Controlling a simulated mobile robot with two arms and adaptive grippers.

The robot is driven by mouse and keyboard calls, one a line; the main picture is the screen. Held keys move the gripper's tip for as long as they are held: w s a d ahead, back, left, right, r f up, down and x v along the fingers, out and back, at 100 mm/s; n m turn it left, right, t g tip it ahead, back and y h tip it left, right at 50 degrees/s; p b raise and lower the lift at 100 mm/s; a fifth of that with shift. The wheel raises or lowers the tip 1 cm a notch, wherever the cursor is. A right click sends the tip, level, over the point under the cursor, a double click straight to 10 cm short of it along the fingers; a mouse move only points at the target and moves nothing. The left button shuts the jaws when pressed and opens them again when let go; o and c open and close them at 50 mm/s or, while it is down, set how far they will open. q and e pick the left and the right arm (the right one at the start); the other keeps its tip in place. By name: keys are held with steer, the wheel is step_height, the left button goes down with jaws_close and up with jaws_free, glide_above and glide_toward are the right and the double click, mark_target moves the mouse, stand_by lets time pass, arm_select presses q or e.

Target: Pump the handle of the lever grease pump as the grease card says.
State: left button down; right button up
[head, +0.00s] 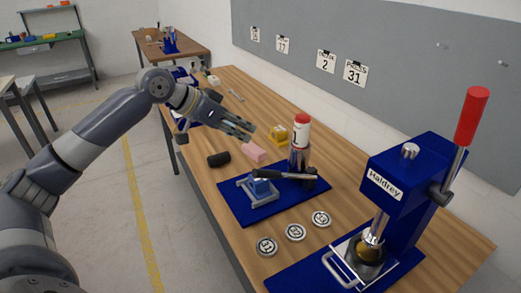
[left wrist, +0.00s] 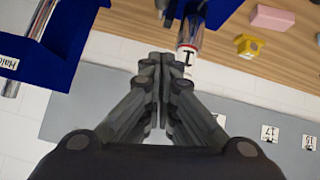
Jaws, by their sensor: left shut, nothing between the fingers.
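The lever grease pump, a metal cylinder with a white band and red top (head: 301,135), stands upright on a blue mat (head: 236,208) in the head view. Its handle (head: 285,175), a thin bar with a black grip, extends left, roughly level. The pump's red and white top also shows in the left wrist view (left wrist: 187,42). Numbered cards hang on the grey wall board, including a "2" card (head: 326,61) and a "31" card (head: 354,73); I cannot tell which is the grease card. My left gripper (head: 250,132) is shut and empty, above the table, apart from the handle. My right gripper is out of view.
A blue press (head: 405,170) with a red-gripped lever (head: 471,117) stands at right. A grey cradle (head: 262,203), pink block (head: 254,151), yellow block (head: 278,135) and black cylinder (head: 218,160) lie near the pump. Three round discs (head: 295,232) lie in front.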

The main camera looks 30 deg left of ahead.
arm_select(q)
steer(key=w+d+f+p, duration=0.1)
steer(key=f, duration=0.2)
steer(key=w+d+f+p, duration=0.1)
steer(key=w+f+p, duration=0.1)
steer(key=f, duration=0.1)
steer(key=w+d+f+p, duration=0.2)
steer(key=f, duration=0.1)
steer(key=shift+d, duration=0.1)
steer(key=shift+s+f, duration=0.3)
steer(key=shift+s, duration=0.05)
steer(key=shift+f, duration=0.15)
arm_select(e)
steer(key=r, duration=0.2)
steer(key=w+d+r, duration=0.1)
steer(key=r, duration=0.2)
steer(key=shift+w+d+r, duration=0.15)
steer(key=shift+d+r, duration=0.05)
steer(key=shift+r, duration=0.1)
arm_select(q)
steer(key=shift+w, duration=0.1)
steer(key=shift+f, duration=0.1)
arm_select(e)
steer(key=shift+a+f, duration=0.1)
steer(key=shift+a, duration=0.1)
